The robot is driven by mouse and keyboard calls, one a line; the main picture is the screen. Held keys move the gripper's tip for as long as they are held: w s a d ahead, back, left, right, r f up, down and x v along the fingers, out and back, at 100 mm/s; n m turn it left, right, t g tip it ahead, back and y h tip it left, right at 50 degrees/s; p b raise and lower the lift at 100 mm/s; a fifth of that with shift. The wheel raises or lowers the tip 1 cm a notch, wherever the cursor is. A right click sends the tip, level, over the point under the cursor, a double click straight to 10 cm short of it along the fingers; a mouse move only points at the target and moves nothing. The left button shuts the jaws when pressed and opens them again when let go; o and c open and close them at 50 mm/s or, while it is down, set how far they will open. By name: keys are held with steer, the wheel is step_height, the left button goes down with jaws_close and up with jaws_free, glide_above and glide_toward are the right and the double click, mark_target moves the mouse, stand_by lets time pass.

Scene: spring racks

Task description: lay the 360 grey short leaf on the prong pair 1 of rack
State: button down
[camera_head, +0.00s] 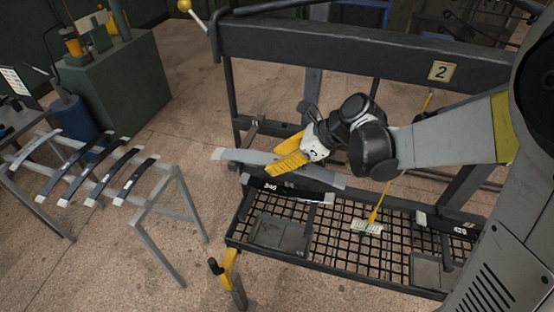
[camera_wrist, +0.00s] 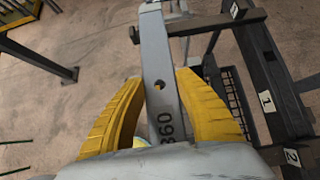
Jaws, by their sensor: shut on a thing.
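The grey short leaf, a flat strip marked 360, shows in the head view (camera_head: 240,155) and the wrist view (camera_wrist: 156,48). My gripper (camera_head: 270,160), with yellow fingers, is shut on the leaf near its middle; the fingers also show in the wrist view (camera_wrist: 160,85). The leaf is held above the left end of the dark rack (camera_head: 310,45). In the wrist view, its far end crosses near a dark prong (camera_wrist: 215,22), beside the plate marked 1 (camera_wrist: 266,101). I cannot tell whether leaf and prong touch. The other prong is not clearly visible.
A black leaf marked 340 (camera_head: 285,190) lies on the rack just below my gripper. Another, marked 420 (camera_head: 458,229), lies at the right. A yellow-handled brush (camera_head: 367,226) rests on the mesh shelf. A stand (camera_head: 160,190) at the left carries several leaves.

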steer(key=c, duration=0.9)
jaws_free()
steer(key=shift+o, duration=0.2)
steer(key=v, duration=1.2)
steer(key=shift+s, duration=0.1)
steer(key=s+d+f+n+t+h, duration=0.15)
steer(key=s+d+n+h, duration=0.25)
steer(key=s+n, duration=0.5)
steer(key=s+d+f+n+t+h, duration=0.1)
steer(key=s+d+n+t+h, duration=0.3)
steer(key=n, duration=0.9)
step_height(320, 180, down, 15)
steer(key=g+b, duration=0.1)
steer(key=b, duration=1.5)
steer(key=shift+s+f, duration=0.2)
